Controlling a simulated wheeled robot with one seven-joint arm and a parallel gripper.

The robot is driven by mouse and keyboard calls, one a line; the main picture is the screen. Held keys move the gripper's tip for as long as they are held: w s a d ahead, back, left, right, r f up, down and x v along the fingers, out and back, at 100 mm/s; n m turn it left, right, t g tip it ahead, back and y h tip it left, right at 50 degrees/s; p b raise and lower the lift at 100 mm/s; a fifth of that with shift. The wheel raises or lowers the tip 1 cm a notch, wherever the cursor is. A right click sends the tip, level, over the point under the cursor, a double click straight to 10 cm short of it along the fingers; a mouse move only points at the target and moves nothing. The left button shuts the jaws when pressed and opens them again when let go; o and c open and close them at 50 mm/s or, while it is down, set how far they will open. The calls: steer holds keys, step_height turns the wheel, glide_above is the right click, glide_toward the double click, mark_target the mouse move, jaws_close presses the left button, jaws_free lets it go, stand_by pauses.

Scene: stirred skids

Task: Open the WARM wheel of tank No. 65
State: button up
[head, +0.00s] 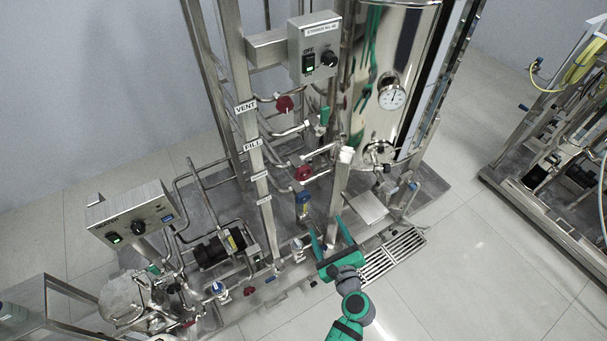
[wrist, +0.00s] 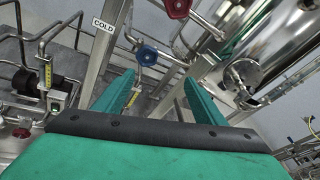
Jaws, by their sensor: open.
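A steel control box (head: 315,47) by the tall steel tank (head: 385,75) bears a nameplate too small to read surely. Below it, a post carries VENT, FILL and two lower labels I cannot read in the head view. A red wheel (head: 303,173) sits right of the third label; it is probably the WARM wheel. A red wheel (wrist: 178,8) shows at the wrist view's top edge, partly cut off. A blue wheel (wrist: 146,55) sits below it, right of the COLD label (wrist: 103,24). My gripper (head: 328,230) is open and empty, below the wheels, its fingers (wrist: 160,82) pointing up toward them.
An upper red wheel (head: 285,103) and a green handle (head: 324,116) stand above. A heater box (head: 133,213), pump (head: 218,247) and pipes fill the left side. A floor grate (head: 393,255) lies right of my gripper. Another skid (head: 560,160) stands far right, across clear floor.

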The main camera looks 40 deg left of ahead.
mark_target(305, 176)
steer(key=w+a+r+m+g+y, duration=0.1)
steer(key=w+a+r+g+y, duration=0.3)
steer(key=r, duration=0.5)
steer(key=shift+t, duration=0.5)
steer(key=x, duration=1.2)
steer(key=shift+s, duration=0.2)
steer(key=shift+c, duration=0.3)
steer(key=c, duration=1)
